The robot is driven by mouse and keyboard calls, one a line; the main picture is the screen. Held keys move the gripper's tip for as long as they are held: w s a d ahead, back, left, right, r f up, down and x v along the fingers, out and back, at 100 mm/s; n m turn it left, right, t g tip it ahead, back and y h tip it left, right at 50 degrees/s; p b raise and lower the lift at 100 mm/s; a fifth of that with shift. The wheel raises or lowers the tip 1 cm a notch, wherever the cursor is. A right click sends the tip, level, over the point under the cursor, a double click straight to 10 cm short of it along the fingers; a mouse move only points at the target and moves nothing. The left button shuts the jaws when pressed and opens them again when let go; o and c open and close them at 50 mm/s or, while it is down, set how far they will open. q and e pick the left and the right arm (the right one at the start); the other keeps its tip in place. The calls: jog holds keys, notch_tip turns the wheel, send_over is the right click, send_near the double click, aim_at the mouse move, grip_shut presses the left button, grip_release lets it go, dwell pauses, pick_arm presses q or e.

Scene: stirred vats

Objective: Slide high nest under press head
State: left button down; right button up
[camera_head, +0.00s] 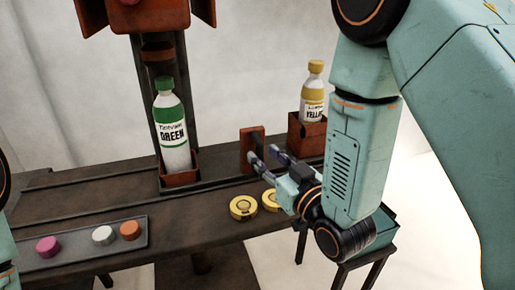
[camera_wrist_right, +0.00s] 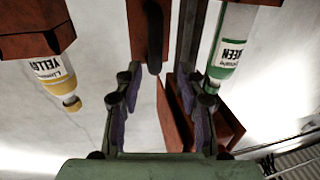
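In the head view, a yellow-capped bottle labelled YELLOW (camera_head: 313,95) stands upright in the high nest (camera_head: 308,140), a tall red block at the right of the rail. A green-capped bottle labelled GREEN (camera_head: 171,135) stands in a lower red nest (camera_head: 181,179) beneath the red press head (camera_head: 160,14). My right gripper (camera_head: 263,156) is open and empty, by an upright red plate (camera_head: 252,138) between the nests. The wrist view is upside down: the open fingers (camera_wrist_right: 155,85) lie either side of the plate's dark bar (camera_wrist_right: 154,45). My left gripper is out of view.
A grey tray (camera_head: 80,254) holds a magenta, a white and an orange cap at the front left. Two yellow discs (camera_head: 243,208) lie on the table front beside my right arm. The dark rail (camera_head: 90,197) left of the green bottle is clear.

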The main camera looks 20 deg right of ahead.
aim_at(261, 150)
jog(key=w, duration=0.3)
jog(key=shift+w+f, duration=0.2)
jog(key=shift+w, duration=0.4)
jog(key=shift+w+a, duration=0.1)
jog(key=shift+a, duration=0.1)
jog(key=shift+a+r, duration=0.15)
jog(key=shift+a, duration=0.1)
jog(key=shift+d, duration=0.35)
jog(key=c, duration=0.3)
jog(key=shift+a, duration=0.2)
jog(key=c, duration=0.3)
jog(key=shift+d, duration=0.1)
grip_shut()
